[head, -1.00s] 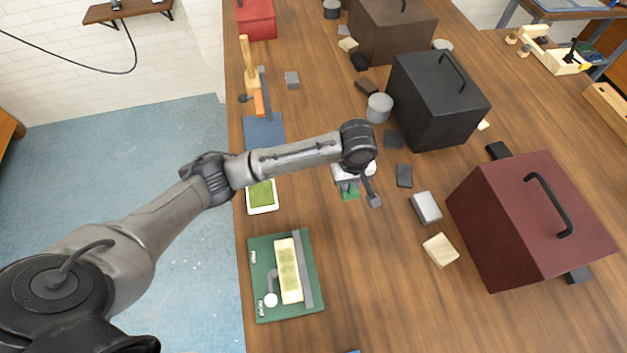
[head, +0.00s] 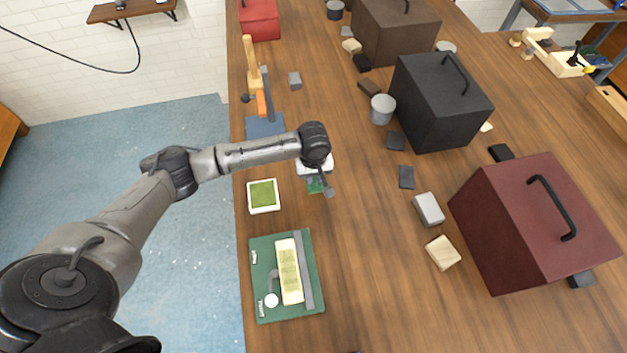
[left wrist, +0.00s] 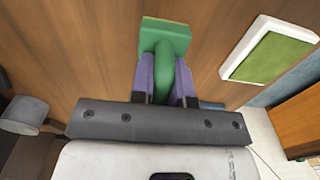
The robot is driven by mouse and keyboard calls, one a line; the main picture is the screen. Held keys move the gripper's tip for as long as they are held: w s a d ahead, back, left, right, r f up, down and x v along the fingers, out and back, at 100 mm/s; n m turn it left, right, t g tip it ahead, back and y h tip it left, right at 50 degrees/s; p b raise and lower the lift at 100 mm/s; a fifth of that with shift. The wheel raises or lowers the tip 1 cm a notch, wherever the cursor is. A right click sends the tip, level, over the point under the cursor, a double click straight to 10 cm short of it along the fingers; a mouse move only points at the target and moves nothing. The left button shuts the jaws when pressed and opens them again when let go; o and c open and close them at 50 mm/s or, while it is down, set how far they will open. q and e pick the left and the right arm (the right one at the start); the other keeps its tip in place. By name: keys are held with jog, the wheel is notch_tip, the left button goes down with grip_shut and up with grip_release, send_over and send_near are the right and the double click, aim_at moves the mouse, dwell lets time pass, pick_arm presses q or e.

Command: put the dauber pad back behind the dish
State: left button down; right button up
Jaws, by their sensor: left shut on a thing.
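The dauber pad (left wrist: 166,38) is green with a knob-like grip and a flat block at its end. My left gripper (left wrist: 166,80) is shut on its grip and holds it over the table. In the head view the dauber (head: 314,186) shows only in part below the wrist. The dish (head: 263,196) is a white square tray with a green inside, on the table to the left of the gripper. It also shows at the upper right of the left wrist view (left wrist: 272,58). The dauber is apart from the dish. My right gripper is not in view.
A green board (head: 262,252) with a pale block and grey bar lies nearer than the dish. A blue board (head: 264,126) lies beyond it. Dark red (head: 535,220) and black (head: 440,100) boxes stand to the right. The table's left edge runs close by the dish.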

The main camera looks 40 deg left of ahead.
aim_at(314, 181)
pick_arm(q)
notch_tip(314, 181, down, 3)
jog(key=shift+f, duration=0.1)
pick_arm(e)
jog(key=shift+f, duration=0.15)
pick_arm(q)
jog(key=shift+f, duration=0.2)
jog(key=c, duration=1.1)
grip_release()
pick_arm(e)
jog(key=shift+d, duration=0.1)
